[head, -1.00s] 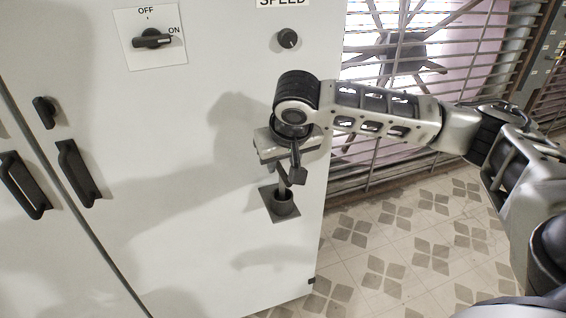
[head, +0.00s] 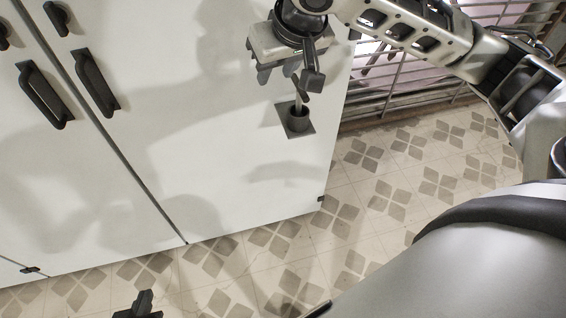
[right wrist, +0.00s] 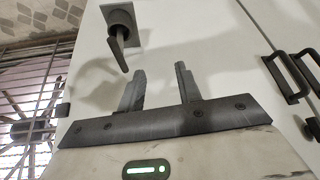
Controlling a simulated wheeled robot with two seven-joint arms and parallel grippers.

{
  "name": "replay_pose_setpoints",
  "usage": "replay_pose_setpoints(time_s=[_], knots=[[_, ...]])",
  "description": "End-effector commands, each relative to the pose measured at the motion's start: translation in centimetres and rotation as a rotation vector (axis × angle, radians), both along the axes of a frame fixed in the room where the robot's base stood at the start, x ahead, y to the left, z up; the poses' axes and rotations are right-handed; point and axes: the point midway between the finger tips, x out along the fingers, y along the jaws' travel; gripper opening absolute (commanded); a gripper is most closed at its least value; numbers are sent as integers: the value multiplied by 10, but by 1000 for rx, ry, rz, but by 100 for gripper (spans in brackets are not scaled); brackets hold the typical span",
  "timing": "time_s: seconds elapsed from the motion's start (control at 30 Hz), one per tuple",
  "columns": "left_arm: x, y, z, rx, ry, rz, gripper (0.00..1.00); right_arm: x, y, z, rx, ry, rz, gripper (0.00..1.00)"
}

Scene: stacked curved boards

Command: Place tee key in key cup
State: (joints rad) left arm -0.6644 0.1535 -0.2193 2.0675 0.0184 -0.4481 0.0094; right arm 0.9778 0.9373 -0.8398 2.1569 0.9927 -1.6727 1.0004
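The dark key cup (head: 298,121) is on a square plate on the pale cabinet front, and it also shows in the right wrist view (right wrist: 120,18). The tee key (right wrist: 117,48) has its shaft in the cup, with its handle end sticking out at a tilt. In the head view only a short part of the key (head: 300,94) shows above the cup. My right gripper (right wrist: 160,70) is open and empty, its two fingers apart and clear of the key; it also shows above the cup in the head view (head: 277,73). A dark piece at the bottom edge looks like my left gripper (head: 140,306), mostly cut off.
The cabinet (head: 200,150) has black door handles (head: 96,82) at the left. A barred grille (head: 405,75) stands behind my right arm. The patterned tile floor (head: 400,170) is clear.

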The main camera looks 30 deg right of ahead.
Motion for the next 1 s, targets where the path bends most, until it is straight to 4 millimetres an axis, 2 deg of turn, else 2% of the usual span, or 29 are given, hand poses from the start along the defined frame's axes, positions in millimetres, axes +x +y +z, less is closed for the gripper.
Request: replay_pose_setpoints(time_s=[0.03, 0.1, 0.2, 0.3, 0.4, 0.53, 0.7, 0.83, 1.0], knots=[[0, 0, 0, 0, 0, 0, 0, 0, 25, -27, 53, 1, 78, 34], [0, 0, 0, 0, 0, 0, 0, 2, 56, -56, 129, -40, 177, 34], [0, 0, 0, 0, 1, 0, 0, -3, 93, -92, 231, -114, 277, 34], [0, 0, 0, 0, 0, 0, 0, -13, 117, -126, 309, -200, 325, 34], [0, 0, 0, 0, 0, 0, 0, -29, 128, -159, 346, -288, 330, 34], [0, 0, 0, 0, 0, 0, 0, -61, 123, -202, 314, -385, 297, 34], [0, 0, 0, -1, 0, 1, 0, -112, 99, -246, 182, -444, 260, 34], [0, -1, 0, -2, -1, 1, 0, -140, 86, -262, 98, -454, 258, 34], [0, -1, 0, -3, 0, 2, 0, -151, 80, -268, 61, -457, 263, 34]])
